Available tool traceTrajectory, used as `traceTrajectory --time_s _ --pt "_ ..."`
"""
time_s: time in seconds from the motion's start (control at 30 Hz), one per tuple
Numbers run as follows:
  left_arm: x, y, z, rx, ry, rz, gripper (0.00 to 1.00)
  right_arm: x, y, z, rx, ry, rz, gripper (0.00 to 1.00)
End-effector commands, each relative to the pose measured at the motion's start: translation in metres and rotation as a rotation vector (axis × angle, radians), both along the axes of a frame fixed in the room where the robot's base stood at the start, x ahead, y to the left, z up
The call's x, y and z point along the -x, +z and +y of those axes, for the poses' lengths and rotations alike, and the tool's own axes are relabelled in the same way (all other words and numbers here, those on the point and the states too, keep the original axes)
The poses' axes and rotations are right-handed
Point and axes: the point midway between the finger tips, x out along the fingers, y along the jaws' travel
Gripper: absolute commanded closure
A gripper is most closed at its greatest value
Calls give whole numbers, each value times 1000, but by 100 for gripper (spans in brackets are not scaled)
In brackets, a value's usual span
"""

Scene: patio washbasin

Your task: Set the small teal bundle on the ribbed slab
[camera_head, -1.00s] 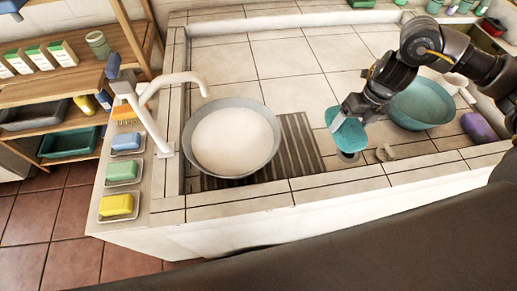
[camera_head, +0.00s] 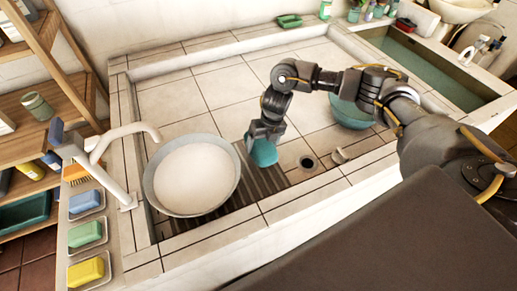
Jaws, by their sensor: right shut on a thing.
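The small teal bundle (camera_head: 263,153) is in my right gripper (camera_head: 262,138), which is shut on it and points down. The bundle appears over the right part of the dark ribbed slab (camera_head: 268,180); I cannot tell whether it touches the slab. The slab lies in the tiled basin, partly hidden by a grey-rimmed bowl (camera_head: 192,175) with pale contents. My left gripper is not in view.
A teal bowl (camera_head: 350,114) stands behind my right arm. A drain hole (camera_head: 307,162) and a small beige object (camera_head: 340,156) lie right of the slab. A white tap (camera_head: 112,150) and soap dishes with sponges (camera_head: 86,233) line the left ledge.

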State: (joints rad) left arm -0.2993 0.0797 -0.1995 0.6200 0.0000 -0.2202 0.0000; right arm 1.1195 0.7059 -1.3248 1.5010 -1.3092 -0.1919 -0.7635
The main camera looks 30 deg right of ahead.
Motion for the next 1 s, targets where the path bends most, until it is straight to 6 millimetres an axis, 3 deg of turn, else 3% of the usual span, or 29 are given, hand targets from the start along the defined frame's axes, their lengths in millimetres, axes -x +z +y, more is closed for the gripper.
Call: traceTrajectory --time_s 0.27,0.53,0.97,1.0 --pt "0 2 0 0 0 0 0 -6 -8 6 -1 1 0 43" --pt "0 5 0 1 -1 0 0 -8 -40 8 -2 1 -1 43" --pt "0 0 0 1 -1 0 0 -8 -48 8 -1 1 -1 43" --pt "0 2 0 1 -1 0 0 -8 -46 8 -1 1 -1 18"
